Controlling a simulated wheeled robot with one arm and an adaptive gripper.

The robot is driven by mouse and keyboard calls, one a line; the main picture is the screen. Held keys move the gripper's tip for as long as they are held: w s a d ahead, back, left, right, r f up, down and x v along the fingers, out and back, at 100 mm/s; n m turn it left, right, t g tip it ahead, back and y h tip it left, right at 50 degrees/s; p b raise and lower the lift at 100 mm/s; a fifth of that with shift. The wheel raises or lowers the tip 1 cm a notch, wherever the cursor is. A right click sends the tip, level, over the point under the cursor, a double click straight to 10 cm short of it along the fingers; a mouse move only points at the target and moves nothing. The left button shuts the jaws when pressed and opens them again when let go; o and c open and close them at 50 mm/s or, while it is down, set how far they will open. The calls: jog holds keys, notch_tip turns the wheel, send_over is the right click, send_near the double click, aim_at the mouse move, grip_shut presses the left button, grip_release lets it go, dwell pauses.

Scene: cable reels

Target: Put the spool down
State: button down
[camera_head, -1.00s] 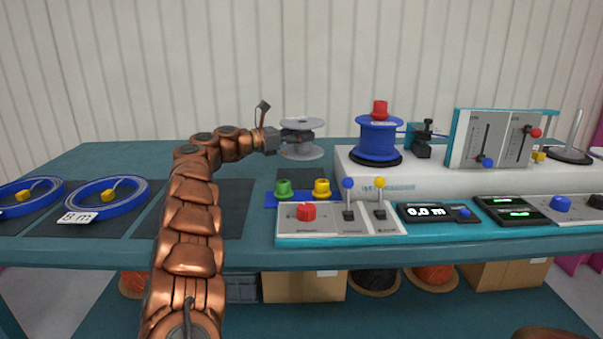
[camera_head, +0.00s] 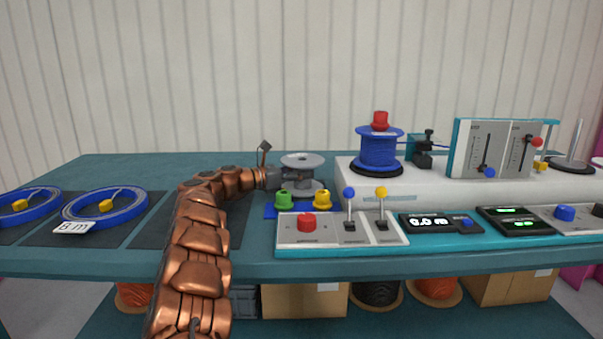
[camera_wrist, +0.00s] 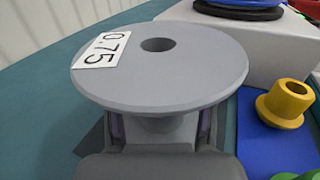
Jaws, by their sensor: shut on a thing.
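The grey empty spool (camera_head: 303,161) is upright, with its wide top flange and centre hole facing up. My gripper (camera_head: 284,179) comes in from the left and is shut on the spool's core, between the flanges. In the wrist view my gripper (camera_wrist: 162,132) shows its fingers either side of the core, below the top flange. The lower flange is low over the bench, behind the blue mat (camera_head: 270,211); I cannot tell whether it touches.
Green (camera_head: 284,200) and yellow (camera_head: 322,199) flanged plugs stand on the blue mat, close in front of the spool. The white machine (camera_head: 345,172) with a blue cable spool (camera_head: 378,150) stands to the right. Blue cable coils (camera_head: 105,204) lie at left. Bench behind is clear.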

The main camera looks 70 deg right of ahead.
jog(key=shift+f, duration=0.15)
jog(key=shift+c, duration=1.8)
grip_release()
jog(key=shift+r, duration=0.2)
jog(key=p+v, duration=0.1)
jog(key=v, duration=1.1)
